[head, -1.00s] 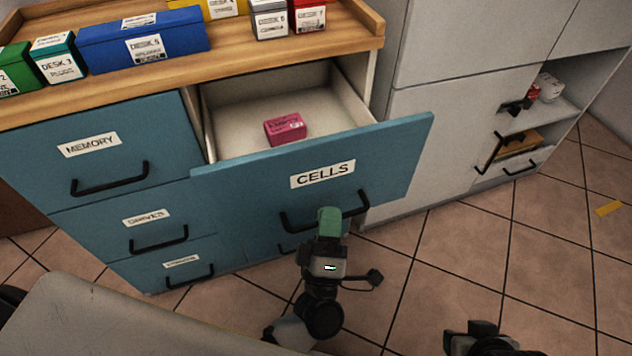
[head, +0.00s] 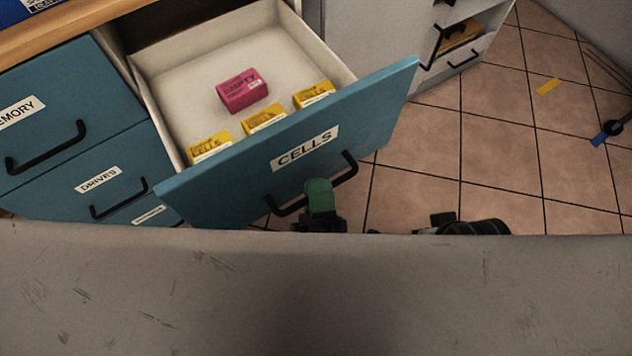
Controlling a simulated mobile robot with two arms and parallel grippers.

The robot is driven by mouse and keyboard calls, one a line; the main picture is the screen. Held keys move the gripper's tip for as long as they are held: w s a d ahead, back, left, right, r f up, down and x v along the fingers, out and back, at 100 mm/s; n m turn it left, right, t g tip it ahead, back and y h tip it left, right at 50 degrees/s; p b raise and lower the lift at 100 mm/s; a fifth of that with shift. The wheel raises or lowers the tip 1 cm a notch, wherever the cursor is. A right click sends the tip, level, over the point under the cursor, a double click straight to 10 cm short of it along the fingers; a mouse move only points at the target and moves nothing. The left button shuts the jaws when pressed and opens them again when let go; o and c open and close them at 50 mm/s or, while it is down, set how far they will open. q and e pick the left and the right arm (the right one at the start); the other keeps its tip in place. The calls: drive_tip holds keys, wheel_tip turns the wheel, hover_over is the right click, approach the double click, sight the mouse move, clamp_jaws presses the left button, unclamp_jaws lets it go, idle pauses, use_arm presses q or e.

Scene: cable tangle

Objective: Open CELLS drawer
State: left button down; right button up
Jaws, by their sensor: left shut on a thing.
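The CELLS drawer (head: 225,188) has a blue front and a white label, and it stands pulled out from the cabinet. Inside it lie a pink box (head: 242,91) near the middle and three yellow boxes (head: 263,118) along the front panel. My left gripper (head: 320,197), with a green finger, is shut on the black bar handle (head: 344,178) of this drawer. Its lower part is hidden. A dark part of my right arm shows to the right of it, and its fingers cannot be made out.
The MEMORY drawer (head: 68,112) and DRIVES drawer (head: 132,180) at the left are shut. A wooden cabinet top (head: 75,25) is at the upper left.

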use_arm(q)
drive_tip(key=c, duration=1.5)
unclamp_jaws()
drive_tip(key=shift+o, duration=0.2)
drive_tip(key=shift+f, duration=0.1)
drive_tip(key=v, duration=1)
drive_tip(key=shift+s+b, duration=0.3)
drive_tip(key=shift+s, duration=0.1)
use_arm(e)
drive_tip(key=shift+w+a+t, duration=0.25)
drive_tip(key=shift+w+t, duration=0.35)
drive_tip(key=shift+w, duration=0.4)
use_arm(q)
drive_tip(key=shift+f, duration=0.15)
use_arm(e)
drive_tip(key=shift+s, duration=0.1)
